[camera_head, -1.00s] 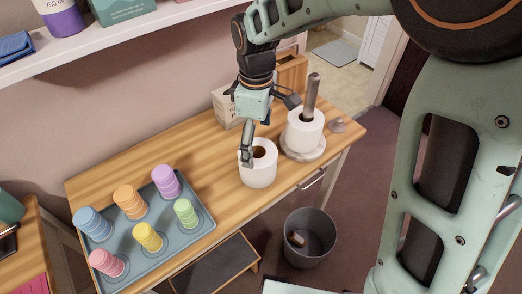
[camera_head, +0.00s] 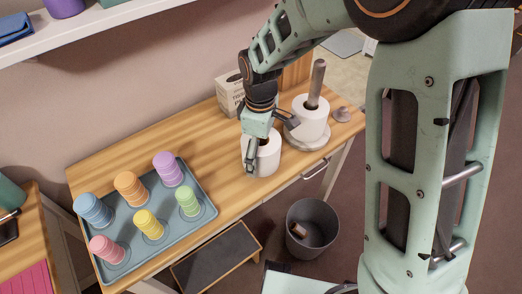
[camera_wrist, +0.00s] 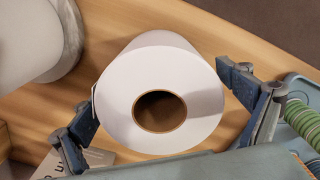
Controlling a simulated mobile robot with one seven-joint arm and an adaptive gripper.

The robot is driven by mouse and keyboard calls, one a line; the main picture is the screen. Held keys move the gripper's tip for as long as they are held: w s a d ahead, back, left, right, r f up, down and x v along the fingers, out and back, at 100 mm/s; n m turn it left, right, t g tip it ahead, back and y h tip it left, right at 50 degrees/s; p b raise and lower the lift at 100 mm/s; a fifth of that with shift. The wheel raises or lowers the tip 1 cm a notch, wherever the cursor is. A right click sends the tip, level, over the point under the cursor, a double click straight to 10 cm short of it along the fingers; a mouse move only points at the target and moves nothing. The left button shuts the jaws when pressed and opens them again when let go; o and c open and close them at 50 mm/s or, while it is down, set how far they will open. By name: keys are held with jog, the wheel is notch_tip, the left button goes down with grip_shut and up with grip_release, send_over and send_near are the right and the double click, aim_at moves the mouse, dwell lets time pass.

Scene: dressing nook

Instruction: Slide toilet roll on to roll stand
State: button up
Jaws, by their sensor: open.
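A loose white toilet roll (camera_head: 268,161) stands upright on the wooden table, its brown core facing up. The roll stand has a round pale base (camera_head: 316,144) and a tall upright rod (camera_head: 317,82); another white roll (camera_head: 311,122) is on it. My gripper (camera_head: 269,146) is open above the loose roll, pointing down, and partly hides it. In the wrist view the loose roll (camera_wrist: 195,112) lies between my spread fingers (camera_wrist: 160,98), one on either side. I cannot tell whether they touch it. The stand's roll (camera_wrist: 25,35) shows at upper left.
A blue-grey tray (camera_head: 128,222) with several coloured stacks stands left of the rolls. A tissue box (camera_head: 229,92) is behind my gripper. A small knob-like object (camera_head: 342,114) lies right of the stand. A grey bin (camera_head: 313,229) is on the floor.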

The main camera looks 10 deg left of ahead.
jog(key=c, duration=1.3)
jog(key=shift+r, duration=0.15)
